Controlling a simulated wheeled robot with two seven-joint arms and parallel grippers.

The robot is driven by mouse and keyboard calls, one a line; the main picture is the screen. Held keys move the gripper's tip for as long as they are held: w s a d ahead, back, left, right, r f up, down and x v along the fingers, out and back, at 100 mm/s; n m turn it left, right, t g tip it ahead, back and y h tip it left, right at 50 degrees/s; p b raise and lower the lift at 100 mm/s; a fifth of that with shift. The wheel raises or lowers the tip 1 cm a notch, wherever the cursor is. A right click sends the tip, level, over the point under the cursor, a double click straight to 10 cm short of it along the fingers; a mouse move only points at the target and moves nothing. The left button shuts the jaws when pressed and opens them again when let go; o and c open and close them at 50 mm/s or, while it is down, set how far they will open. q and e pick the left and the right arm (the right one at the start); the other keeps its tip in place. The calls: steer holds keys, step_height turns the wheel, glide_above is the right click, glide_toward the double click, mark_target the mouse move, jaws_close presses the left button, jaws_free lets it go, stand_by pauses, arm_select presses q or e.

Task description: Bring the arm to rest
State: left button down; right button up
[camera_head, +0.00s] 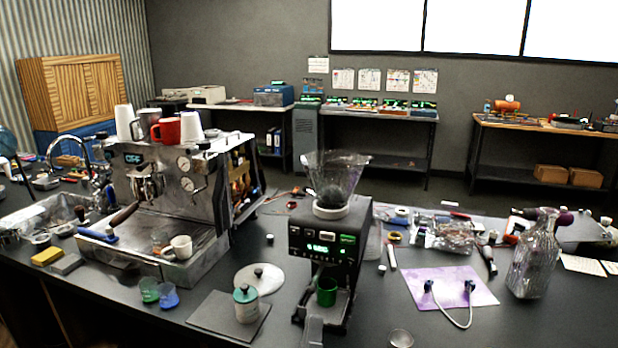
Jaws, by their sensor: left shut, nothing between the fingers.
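My left gripper (313,328) shows only as a small grey shape at the bottom edge, just in front of the black grinder (328,232). It is shut and empty, and most of it and its arm are out of the picture. The grinder has a clear hopper on top, a lit green display and a green cup (326,291) under its spout. My right gripper is not in view.
A steel espresso machine (165,190) with cups on top stands left on the dark bench. A teal-lidded canister (246,304) stands on a dark mat left of the gripper. A glass bottle (533,255) and purple sheet (450,287) are at right. The front right is mostly clear.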

arm_select(q)
step_height(320, 180, down, 40)
steer(key=w+m+g+h, duration=0.1)
steer(key=m+g+h, duration=0.1)
steer(key=m+g, duration=0.7)
steer(key=s+a+f+g+y, duration=0.1)
steer(key=s+a+f+g, duration=0.2)
steer(key=f, duration=0.5)
steer(key=s+a+f+m+g, duration=0.1)
steer(key=s+a+f+g, duration=0.15)
steer(key=s+f, duration=0.35)
steer(key=s+a+f+g+y, duration=0.1)
steer(key=s+a+f, duration=0.15)
steer(key=f, duration=0.65)
steer(key=s+a+f+g+y, duration=0.1)
steer(key=s+a+f+g, duration=0.2)
steer(key=s+a+f, duration=0.3)
steer(key=s+a+f+m+g+y+b, duration=0.1)
steer(key=s+a+f+g, duration=0.2)
steer(key=s, duration=1.4)
steer(key=s+a+f+g+y, duration=0.2)
steer(key=s+a+f+g, duration=0.1)
steer(key=s+a+f, duration=0.6)
steer(key=s, duration=0.2)
steer(key=shift+s+a+f+m, duration=0.15)
steer(key=shift+s+f+m, duration=0.15)
steer(key=shift+f+m, duration=0.1)
steer(key=shift+w, duration=0.1)
